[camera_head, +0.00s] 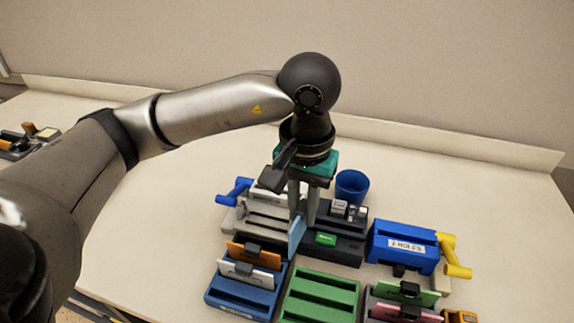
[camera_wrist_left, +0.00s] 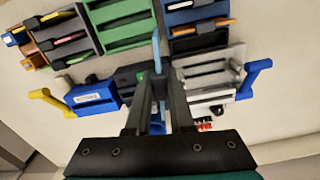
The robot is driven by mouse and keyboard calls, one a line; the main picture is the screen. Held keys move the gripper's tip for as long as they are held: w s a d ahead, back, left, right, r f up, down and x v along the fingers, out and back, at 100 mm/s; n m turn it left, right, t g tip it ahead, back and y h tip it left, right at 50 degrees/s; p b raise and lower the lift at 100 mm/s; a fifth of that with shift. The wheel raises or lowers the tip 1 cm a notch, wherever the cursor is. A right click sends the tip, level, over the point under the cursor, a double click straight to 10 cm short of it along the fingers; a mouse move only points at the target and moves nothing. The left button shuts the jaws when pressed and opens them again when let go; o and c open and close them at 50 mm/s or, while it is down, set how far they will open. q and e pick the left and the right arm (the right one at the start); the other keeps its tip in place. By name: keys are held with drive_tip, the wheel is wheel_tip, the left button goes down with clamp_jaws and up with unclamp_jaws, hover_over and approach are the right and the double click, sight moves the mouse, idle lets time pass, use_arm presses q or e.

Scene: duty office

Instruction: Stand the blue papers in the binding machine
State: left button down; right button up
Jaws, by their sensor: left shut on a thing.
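My left gripper (camera_head: 302,216) points down over the middle of the desk, its fingers close together on the upper part of thin light-blue papers (camera_head: 297,237). The papers show edge-on between the fingertips in the left wrist view (camera_wrist_left: 157,48). They hang roughly upright, between the grey slotted machine and the dark machine; whether their lower edge touches anything is unclear. The grey slotted machine (camera_head: 262,222) with a blue lever, which looks like the binding machine, is just left of the gripper; it also shows in the left wrist view (camera_wrist_left: 212,75). My right gripper is not in view.
A dark machine (camera_head: 345,250) with a green button is right of the papers. A blue "2 HOLES" punch (camera_head: 400,240) has a yellow lever. A blue rack (camera_head: 240,302) holds clipped orange and white sheets. A green rack (camera_head: 320,300) is empty. A blue cup (camera_head: 352,185) stands behind.

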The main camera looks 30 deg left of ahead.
use_arm(q)
drive_tip(key=w+a+r+n+p, duration=0.3)
drive_tip(key=w+a+n+p, duration=0.75)
drive_tip(key=n, duration=0.75)
drive_tip(key=shift+n, duration=0.8)
drive_tip(key=shift+w+a+f+b, duration=0.15)
drive_tip(key=shift+f+b, duration=0.55)
drive_tip(key=shift+f, duration=1.1)
drive_tip(key=shift+w+a+f+b, duration=0.15)
drive_tip(key=shift+f+b, duration=0.55)
drive_tip(key=shift+f, duration=1.05)
drive_tip(key=shift+w+a+f+b, duration=0.15)
drive_tip(key=shift+f+b, duration=0.55)
drive_tip(key=shift+f, duration=1.1)
drive_tip(key=shift+s, duration=0.1)
drive_tip(key=c, duration=0.7)
unclamp_jaws()
drive_tip(key=shift+r, duration=0.1)
wheel_tip(320, 180, up, 9)
drive_tip(key=p, duration=0.6)
